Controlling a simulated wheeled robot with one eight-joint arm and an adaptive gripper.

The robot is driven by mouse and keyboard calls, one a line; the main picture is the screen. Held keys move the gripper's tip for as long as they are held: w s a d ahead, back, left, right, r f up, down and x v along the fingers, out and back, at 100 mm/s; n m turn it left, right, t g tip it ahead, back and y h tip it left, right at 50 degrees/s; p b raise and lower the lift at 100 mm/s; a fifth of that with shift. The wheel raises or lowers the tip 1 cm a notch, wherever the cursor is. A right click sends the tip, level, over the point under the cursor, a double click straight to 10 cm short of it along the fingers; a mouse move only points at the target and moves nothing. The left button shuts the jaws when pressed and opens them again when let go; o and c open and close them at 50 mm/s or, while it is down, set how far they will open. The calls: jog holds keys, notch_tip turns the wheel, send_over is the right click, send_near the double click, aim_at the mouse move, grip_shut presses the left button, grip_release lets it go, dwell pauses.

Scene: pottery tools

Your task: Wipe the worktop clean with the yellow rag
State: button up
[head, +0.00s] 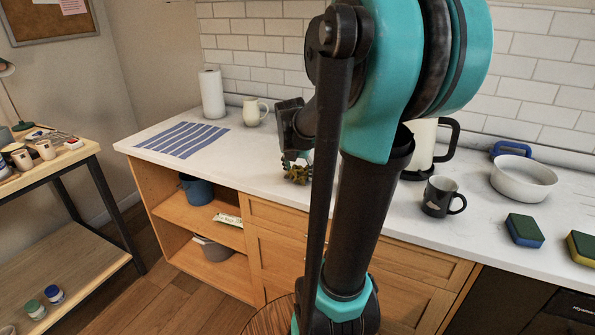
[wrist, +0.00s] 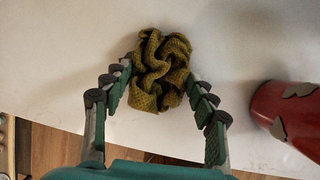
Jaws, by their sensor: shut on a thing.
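The yellow rag is a crumpled, olive-yellow, textured bundle (wrist: 158,68) between my fingertips in the wrist view. It also shows small in the head view (head: 298,174), below my gripper. My gripper (wrist: 162,78) is shut on the rag, with green-padded fingers on its two sides. In the head view my gripper (head: 296,158) is low over the white worktop (head: 262,153), partly hidden by my arm. I cannot tell whether the rag touches the worktop. No clear dirt mark shows on the visible worktop.
A red container with grey patches (wrist: 288,118) stands right of the rag. A blue-striped cloth (head: 183,139), paper roll (head: 212,95) and cream mug (head: 255,112) are left. A dark mug (head: 440,197), white bowl (head: 523,178) and sponges (head: 524,230) are right.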

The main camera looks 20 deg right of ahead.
aim_at(284, 173)
jog(key=shift+w+a, duration=2.1)
jog(key=shift+w, duration=0.05)
jog(key=shift+s+d, duration=2.1)
jog(key=shift+s, duration=0.05)
jog(key=shift+w+a, duration=1.05)
jog(key=shift+w, duration=0.05)
